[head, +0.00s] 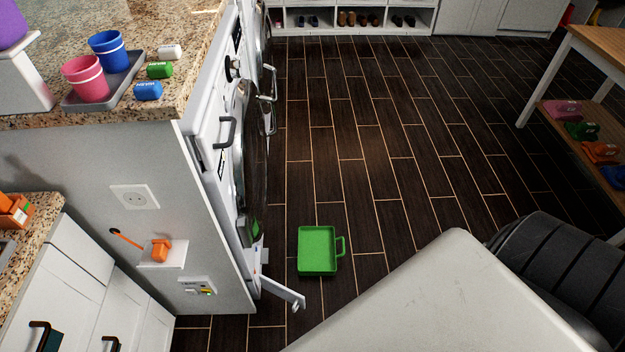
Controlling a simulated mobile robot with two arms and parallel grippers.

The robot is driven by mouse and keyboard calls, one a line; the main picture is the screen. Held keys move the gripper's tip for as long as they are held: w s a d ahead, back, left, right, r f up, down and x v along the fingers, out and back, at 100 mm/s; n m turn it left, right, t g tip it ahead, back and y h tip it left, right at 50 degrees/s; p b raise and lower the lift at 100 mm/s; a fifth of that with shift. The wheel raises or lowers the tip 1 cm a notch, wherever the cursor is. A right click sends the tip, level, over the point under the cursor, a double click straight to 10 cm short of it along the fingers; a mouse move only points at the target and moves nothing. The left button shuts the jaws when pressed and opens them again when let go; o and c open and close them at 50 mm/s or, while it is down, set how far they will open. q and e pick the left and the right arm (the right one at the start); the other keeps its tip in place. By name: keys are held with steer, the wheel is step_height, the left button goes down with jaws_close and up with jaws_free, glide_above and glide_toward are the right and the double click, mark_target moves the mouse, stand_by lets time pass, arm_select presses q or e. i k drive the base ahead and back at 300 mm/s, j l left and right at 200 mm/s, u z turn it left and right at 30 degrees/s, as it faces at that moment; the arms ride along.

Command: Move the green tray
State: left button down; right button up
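The green tray (317,249) lies flat on the dark floor, in front of the washing machine on the left. It is a shallow rectangular tray with a loop handle (341,247) on its right side. It looks empty. Neither of my grippers shows in the head view.
A small white flap (282,292) sticks out from the machine's base, left of and below the tray. The washer front (222,140) borders the left side. A grey tray with two cups (112,86) stands on the counter. A wooden table (605,45) is at right. The middle floor is clear.

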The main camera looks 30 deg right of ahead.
mark_target(318, 256)
steer(key=l+u, duration=0.2)
steer(key=l, duration=0.25)
steer(key=l+u, duration=0.2)
steer(key=l, duration=0.3)
steer(key=l+u, duration=0.2)
steer(key=l, duration=0.25)
steer(key=k+l+u, duration=0.2)
steer(key=l, duration=0.2)
steer(key=l+u, duration=0.2)
steer(key=l, duration=0.25)
steer(key=k+l+u, duration=0.2)
steer(key=l, duration=0.25)
steer(key=k+l+u, duration=0.2)
steer(key=l, duration=0.15)
